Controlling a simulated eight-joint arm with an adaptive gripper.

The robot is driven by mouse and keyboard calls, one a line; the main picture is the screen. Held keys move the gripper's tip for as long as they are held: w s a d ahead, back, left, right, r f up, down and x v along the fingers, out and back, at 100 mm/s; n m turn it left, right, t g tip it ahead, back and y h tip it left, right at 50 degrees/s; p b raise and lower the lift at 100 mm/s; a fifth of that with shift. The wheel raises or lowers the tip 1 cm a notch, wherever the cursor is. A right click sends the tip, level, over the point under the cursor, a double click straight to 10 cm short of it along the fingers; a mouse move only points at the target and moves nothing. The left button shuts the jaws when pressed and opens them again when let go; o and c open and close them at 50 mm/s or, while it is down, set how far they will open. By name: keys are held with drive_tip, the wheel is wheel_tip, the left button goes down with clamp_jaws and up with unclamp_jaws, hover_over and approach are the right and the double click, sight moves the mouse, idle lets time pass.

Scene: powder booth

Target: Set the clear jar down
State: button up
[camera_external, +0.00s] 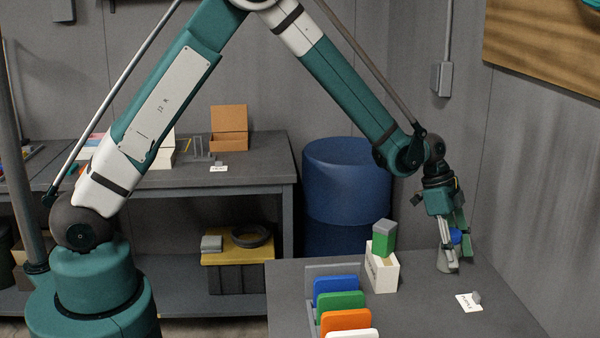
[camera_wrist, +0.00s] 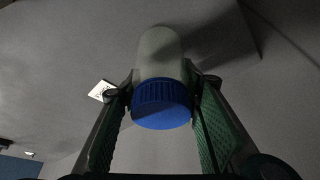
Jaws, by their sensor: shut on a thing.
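The clear jar (camera_wrist: 160,52) has a ribbed blue lid (camera_wrist: 161,104) and a greyish see-through body. In the wrist view it sits between the two green-padded fingers of my gripper (camera_wrist: 162,95), which is shut on it near the lid. In the outside view my gripper (camera_external: 449,262) points down at the right of the near table, with the jar (camera_external: 443,262) partly hidden behind a finger. The jar looks upright there, close to the tabletop. I cannot tell whether its base touches the table.
A rack with colored panels (camera_external: 340,303) is nearer the front. A small white card (camera_external: 468,302) with a grey piece lies front right. A blue drum (camera_external: 346,185) stands behind the table.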

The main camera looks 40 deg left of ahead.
sight(452, 232)
drive_tip(key=shift+f, duration=0.1)
drive_tip(key=o, duration=1)
drive_tip(key=shift+o, duration=0.2)
drive_tip(key=v, duration=1.2)
drive_tip(key=shift+p, duration=0.3)
